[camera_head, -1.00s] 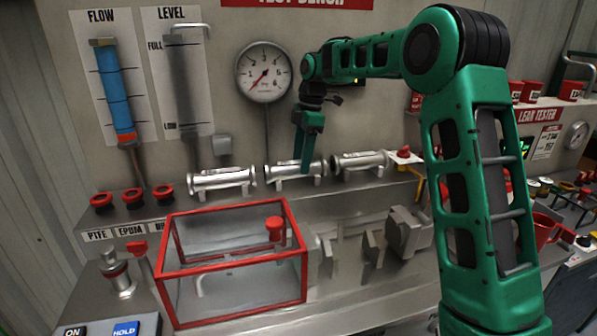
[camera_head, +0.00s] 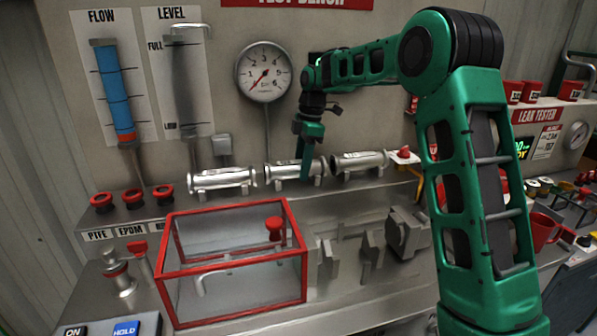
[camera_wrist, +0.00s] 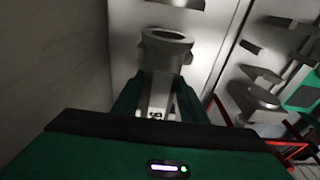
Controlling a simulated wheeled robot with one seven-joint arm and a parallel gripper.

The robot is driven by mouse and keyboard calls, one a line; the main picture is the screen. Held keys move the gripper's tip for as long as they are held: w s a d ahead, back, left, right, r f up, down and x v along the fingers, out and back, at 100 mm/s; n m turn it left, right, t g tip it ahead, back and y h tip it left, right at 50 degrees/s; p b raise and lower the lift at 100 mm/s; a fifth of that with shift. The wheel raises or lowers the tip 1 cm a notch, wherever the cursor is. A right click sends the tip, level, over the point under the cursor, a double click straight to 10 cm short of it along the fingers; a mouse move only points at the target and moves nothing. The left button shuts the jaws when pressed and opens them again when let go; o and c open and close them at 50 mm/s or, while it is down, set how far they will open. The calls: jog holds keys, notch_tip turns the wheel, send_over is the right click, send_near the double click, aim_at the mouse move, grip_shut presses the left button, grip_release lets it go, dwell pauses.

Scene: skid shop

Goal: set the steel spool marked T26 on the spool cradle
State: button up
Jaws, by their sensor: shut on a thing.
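Three steel spools with flanged ends lie in a row on the back ledge. My gripper (camera_head: 305,177) points down at the middle spool (camera_head: 281,173) and is shut on it, with the fingers across its barrel. The spool still appears at ledge height. In the wrist view the held spool (camera_wrist: 167,45) shows a round open flange beyond the two green fingers (camera_wrist: 157,108). A small dark mark shows between the fingers, too small to read. Grey upright supports (camera_head: 371,250) stand on the lower bench, apart from the spool; they look like the spool cradle.
The left spool (camera_head: 222,179) and right spool (camera_head: 360,162) flank the held one closely. A red-framed clear box (camera_head: 235,262) stands in front on the bench. A grey block (camera_head: 408,233) sits right of the supports. A gauge (camera_head: 264,72) hangs behind.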

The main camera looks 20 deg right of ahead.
jog(key=shift+r, duration=0.6)
jog(key=shift+r, duration=3.75)
